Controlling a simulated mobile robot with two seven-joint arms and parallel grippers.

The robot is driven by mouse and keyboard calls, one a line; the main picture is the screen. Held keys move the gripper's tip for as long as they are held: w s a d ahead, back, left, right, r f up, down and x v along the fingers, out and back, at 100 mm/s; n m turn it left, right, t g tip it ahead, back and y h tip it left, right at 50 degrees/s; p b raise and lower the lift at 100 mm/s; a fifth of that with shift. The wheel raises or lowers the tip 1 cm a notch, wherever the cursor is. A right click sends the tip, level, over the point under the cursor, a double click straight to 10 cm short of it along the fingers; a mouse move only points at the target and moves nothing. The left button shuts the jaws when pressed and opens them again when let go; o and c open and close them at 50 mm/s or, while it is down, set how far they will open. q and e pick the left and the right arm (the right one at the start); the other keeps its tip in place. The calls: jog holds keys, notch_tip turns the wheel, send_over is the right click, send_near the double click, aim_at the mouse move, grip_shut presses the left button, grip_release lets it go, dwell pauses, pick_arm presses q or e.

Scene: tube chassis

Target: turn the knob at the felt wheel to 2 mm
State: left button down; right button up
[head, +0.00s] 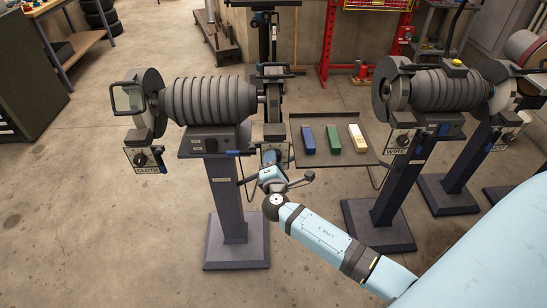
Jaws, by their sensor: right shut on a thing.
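The left bench grinder (208,101) stands on a dark pedestal, with one wheel at each end. Its right wheel (273,92) is dark and seen nearly edge-on. My right gripper (270,158) is at the plate (274,133) below that wheel and is shut on the knob there. The gripper hides the knob, its pointer and any scale or label, so the setting cannot be read. A knob (142,160) on a plate marked CLOTH is below the left wheel. Another knob (403,140) on a plate marked WIRE belongs to the right grinder (440,90). My left gripper is not in view.
A tray (345,120) with blue, green and cream bars lies just right of my gripper. A lever with a dark handle (308,175) sticks out beside my wrist. The pedestal (232,205) stands left of my arm. The floor in front is clear.

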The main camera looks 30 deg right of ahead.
jog(key=shift+n+p, duration=0.65)
jog(key=shift+n, duration=0.55)
jog(key=shift+n, duration=0.3)
jog(key=o, duration=0.9)
jog(key=shift+o, duration=0.2)
jog(key=shift+f, duration=0.1)
jog(key=b+v, duration=0.1)
jog(key=v, duration=1.2)
jog(key=shift+s+a, duration=0.25)
jog(key=shift+s, duration=0.05)
